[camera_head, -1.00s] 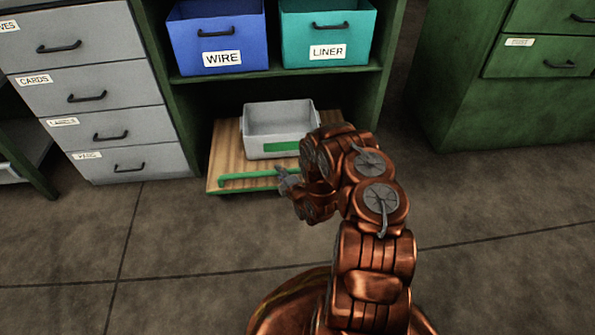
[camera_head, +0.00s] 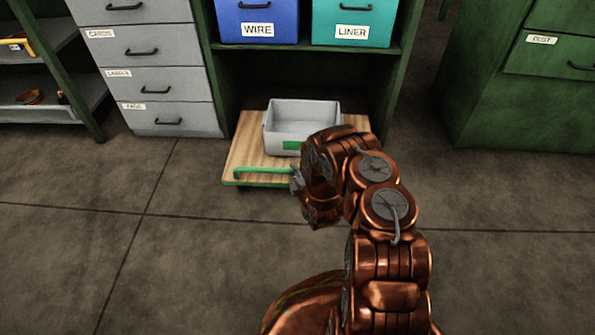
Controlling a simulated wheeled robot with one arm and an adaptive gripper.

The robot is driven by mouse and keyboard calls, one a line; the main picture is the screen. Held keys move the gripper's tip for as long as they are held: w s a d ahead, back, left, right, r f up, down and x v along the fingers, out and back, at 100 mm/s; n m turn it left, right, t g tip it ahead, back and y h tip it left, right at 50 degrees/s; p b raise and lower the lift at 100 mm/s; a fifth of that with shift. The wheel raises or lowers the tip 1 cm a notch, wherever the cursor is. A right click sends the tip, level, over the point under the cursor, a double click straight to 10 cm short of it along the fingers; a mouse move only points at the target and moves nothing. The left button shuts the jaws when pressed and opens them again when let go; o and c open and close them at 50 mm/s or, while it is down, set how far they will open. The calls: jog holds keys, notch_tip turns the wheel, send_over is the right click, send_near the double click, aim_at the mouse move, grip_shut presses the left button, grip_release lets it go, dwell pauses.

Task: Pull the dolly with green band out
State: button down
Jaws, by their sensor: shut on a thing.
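The dolly (camera_head: 243,146) is a low wooden board in the bottom bay of the green shelf unit. Its front part sticks out onto the floor, and its rear is under the shelf. A green handle bar (camera_head: 262,170) runs along its front edge. On the board stands a grey bin (camera_head: 279,133) with a green band (camera_head: 292,145) on its front. My gripper (camera_head: 297,181) is shut on the green handle near its right part. My arm hides the right end of the handle and the dolly's front right corner.
A blue WIRE bin (camera_head: 257,14) and a teal LINER bin (camera_head: 352,18) sit on the shelf above. Grey drawers (camera_head: 168,97) stand left and green drawers (camera_head: 525,110) right. The floor (camera_head: 180,240) in front is clear.

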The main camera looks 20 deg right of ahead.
jog(key=shift+a, duration=0.15)
jog(key=c, duration=1)
grip_release()
jog(key=shift+o, duration=0.2)
jog(key=shift+s, duration=0.1)
jog(key=s+r, duration=0.1)
jog(key=s, duration=0.6)
jog(key=shift+r, duration=0.2)
jog(key=shift+s+a, duration=0.1)
